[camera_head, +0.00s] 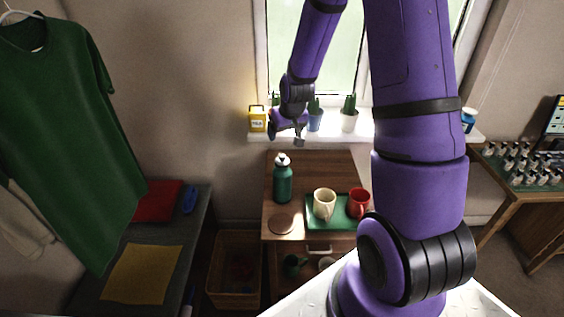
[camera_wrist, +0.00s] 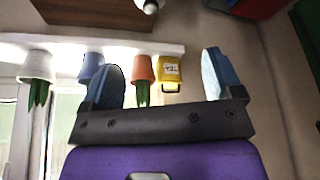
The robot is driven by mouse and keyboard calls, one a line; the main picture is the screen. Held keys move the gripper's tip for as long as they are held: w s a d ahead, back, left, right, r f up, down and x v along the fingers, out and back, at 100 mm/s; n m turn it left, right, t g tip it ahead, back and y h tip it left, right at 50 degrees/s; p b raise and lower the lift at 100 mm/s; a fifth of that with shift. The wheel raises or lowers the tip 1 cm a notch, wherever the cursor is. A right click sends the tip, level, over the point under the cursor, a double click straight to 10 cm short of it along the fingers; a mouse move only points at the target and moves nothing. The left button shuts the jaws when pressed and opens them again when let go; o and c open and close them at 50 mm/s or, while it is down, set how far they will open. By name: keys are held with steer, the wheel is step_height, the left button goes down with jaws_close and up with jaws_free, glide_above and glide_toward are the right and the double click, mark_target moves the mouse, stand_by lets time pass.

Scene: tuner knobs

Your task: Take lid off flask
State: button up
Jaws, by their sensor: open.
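The teal flask (camera_head: 283,184) stands upright on the small wooden table, toward its back left. Its pale lid (camera_head: 282,160) is on top. In the wrist view the lid (camera_wrist: 149,5) shows only partly, at the top edge. My gripper (camera_head: 287,134) is above the flask, near the windowsill, and apart from it. In the wrist view my gripper (camera_wrist: 164,70) has its two blue-grey fingers wide apart with nothing held between them.
A green tray (camera_head: 317,222) with a cream mug (camera_head: 324,203) and a red mug (camera_head: 358,203) is right of the flask. A round brown coaster (camera_head: 282,224) lies in front. The windowsill (camera_head: 268,138) holds potted cacti and a yellow tin (camera_head: 257,121) close to my gripper.

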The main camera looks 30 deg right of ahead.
glide_toward(283, 156)
steer(key=shift+x, duration=5.35)
steer(key=shift+s, duration=0.1)
steer(key=shift+c, duration=0.5)
steer(key=c, duration=0.9)
